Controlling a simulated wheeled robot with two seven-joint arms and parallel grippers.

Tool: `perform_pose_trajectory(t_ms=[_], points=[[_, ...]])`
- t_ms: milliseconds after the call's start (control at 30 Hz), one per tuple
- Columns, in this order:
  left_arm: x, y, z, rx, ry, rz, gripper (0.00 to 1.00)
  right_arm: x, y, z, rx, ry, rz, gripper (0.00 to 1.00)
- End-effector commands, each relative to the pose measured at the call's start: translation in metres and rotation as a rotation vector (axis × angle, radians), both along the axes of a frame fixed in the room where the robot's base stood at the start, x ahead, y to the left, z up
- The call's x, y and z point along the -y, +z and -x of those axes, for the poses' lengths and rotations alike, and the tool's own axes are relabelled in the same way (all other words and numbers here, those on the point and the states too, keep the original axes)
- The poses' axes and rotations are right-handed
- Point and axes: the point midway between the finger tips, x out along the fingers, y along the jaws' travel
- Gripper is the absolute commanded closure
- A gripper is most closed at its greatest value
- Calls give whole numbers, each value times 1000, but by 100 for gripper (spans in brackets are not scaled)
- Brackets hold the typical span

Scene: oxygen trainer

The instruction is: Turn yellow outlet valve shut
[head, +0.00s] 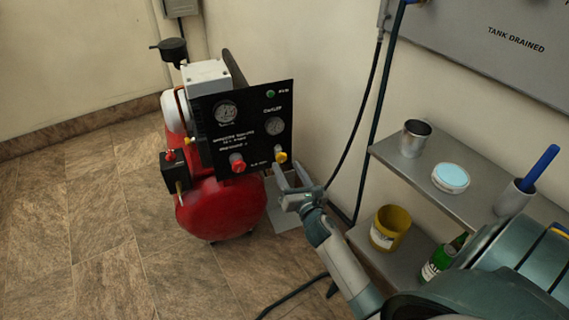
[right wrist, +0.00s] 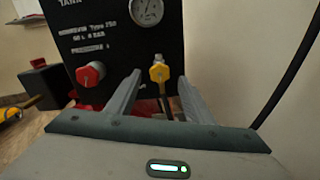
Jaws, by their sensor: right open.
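The yellow outlet valve (head: 281,157) is a small knob at the lower right of the black gauge panel (head: 243,120) on the red compressor (head: 222,207). In the right wrist view the yellow valve (right wrist: 158,73) sits ahead, between and beyond my fingertips. My right gripper (head: 289,175) is open and empty, just in front of and below the valve; its open fingers also show in the right wrist view (right wrist: 158,88). I cannot tell whether a finger touches the valve. A red knob (head: 237,163) is to its left. My left gripper is not in view.
A metal shelf (head: 480,204) at the right holds a metal cup (head: 415,138), a round blue-topped tub (head: 450,178) and a white holder with a blue handle. A yellow can (head: 390,228) and green bottle (head: 443,259) stand lower. A dark hose (head: 361,120) hangs behind. The left floor is clear.

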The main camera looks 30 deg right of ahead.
Motion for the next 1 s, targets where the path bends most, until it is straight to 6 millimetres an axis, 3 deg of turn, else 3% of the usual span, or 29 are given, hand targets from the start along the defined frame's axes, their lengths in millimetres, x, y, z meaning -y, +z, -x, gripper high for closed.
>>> perform_pose_trajectory(t_ms=[233,667,833,1000], points=[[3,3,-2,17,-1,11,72,7,0,-28,1,0,1,52],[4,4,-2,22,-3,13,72,8,0,-34,0,0,1,52],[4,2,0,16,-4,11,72,8,0,-34,0,0,1,91],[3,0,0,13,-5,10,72,8,0,-34,0,0,0,94]])
